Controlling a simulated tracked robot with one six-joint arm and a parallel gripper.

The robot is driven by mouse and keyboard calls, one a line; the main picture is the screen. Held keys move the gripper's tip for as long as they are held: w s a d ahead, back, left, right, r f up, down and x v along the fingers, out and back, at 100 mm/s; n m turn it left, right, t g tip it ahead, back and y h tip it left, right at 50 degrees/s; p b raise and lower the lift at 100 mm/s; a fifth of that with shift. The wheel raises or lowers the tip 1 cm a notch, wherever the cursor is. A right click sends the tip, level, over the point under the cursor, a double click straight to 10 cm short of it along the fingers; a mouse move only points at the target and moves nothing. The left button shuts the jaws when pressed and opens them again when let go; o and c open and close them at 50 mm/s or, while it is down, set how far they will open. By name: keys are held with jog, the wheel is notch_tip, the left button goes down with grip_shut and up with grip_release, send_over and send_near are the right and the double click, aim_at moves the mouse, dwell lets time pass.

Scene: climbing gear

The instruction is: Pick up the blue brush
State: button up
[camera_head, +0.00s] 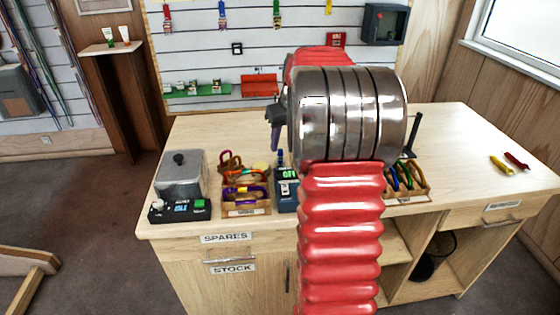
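My red and metal arm fills the middle of the head view and hides much of the bench top (450,140). Part of my gripper (273,118) shows left of the metal drum of the arm, above the bench. A slim grey-purple piece points down from it; I cannot tell whether this is a finger or something held. I cannot make out the blue brush for certain. A small blue upright shape (281,158) shows beside the arm, too small to identify. A yellow tool (501,166) and a red tool (516,160) lie at the bench's right.
A grey metal box (181,175) with a control panel stands at the bench's left. A sorting box of coloured carabiners (245,190) and a dark device (288,190) reading OFF stand beside it. More carabiners (405,179) and a black upright post (413,135) are right of the arm.

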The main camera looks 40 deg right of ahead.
aim_at(281, 150)
jog(key=shift+x, duration=2.6)
jog(key=shift+w+a, duration=0.1)
jog(key=shift+a, duration=0.05)
jog(key=shift+c, duration=0.4)
jog(key=shift+r, duration=0.1)
grip_shut()
